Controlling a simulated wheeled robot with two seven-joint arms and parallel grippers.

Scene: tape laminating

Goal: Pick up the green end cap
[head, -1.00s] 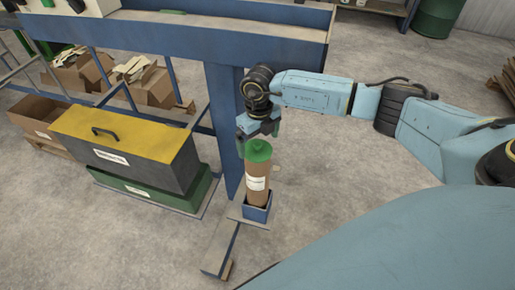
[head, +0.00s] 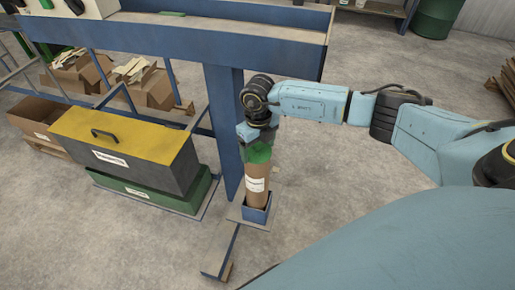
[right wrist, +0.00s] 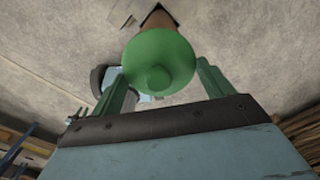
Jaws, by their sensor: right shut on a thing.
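The green end cap (head: 257,154) sits on top of an upright brown cardboard tube (head: 256,176) with a white label. The tube stands in a small blue square holder (head: 257,214) near the floor. My right gripper (head: 259,148) is down over the cap. In the right wrist view the round cap (right wrist: 158,65) with its central knob lies between the two green fingers of the right gripper (right wrist: 160,85), which is shut on it. The cap hides part of the contact. My left gripper is not in view.
A blue steel post (head: 226,120) and bench frame (head: 190,32) stand close to the left of the tube. A dark box with a yellow lid (head: 125,135) sits on a green case (head: 160,193) at left. Open floor lies to the right.

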